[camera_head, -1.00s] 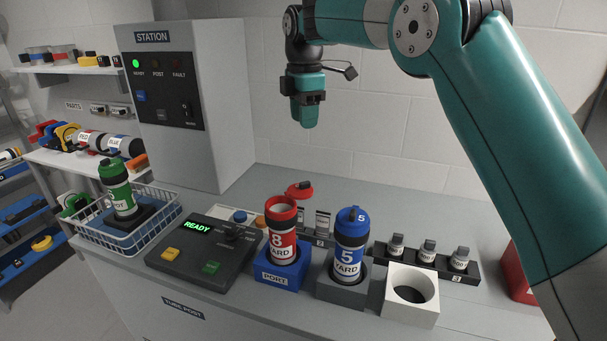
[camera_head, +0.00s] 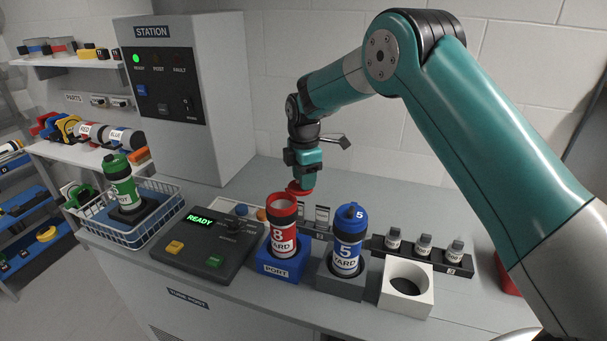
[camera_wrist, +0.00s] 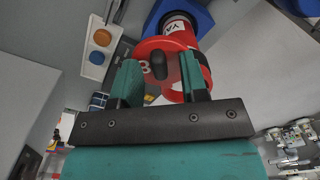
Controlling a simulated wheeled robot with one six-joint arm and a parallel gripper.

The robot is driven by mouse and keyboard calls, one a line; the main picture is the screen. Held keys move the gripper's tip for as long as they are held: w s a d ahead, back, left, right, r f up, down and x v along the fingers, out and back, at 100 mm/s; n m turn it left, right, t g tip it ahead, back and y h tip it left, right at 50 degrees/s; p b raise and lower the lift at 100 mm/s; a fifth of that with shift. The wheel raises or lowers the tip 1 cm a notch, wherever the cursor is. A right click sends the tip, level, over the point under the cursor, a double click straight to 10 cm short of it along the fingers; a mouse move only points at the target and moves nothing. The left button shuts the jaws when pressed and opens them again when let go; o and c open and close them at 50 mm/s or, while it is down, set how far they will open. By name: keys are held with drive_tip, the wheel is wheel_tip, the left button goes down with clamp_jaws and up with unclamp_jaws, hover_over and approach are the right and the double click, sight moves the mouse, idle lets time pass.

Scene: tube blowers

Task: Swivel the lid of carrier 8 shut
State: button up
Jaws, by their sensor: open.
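Carrier 8 (camera_head: 283,232) is a red tube with a white label, standing upright in a blue block marked PORT (camera_head: 284,268). Its top is open. Its red lid (camera_head: 296,189) is swung out behind the tube and partly hidden by my gripper (camera_head: 301,178). In the wrist view the red lid (camera_wrist: 174,44) carries a dark knob (camera_wrist: 160,65). The knob shows between the two green fingers of my gripper (camera_wrist: 160,70), which are open on either side of it. I cannot tell whether the fingers touch it.
Blue carrier 5 (camera_head: 349,236) stands close on the right in a grey block. A white empty holder (camera_head: 427,298) is further right. A control box (camera_head: 206,250) reading READY is left. Small labelled cylinders (camera_head: 424,247) stand in a rack behind.

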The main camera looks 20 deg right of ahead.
clamp_jaws()
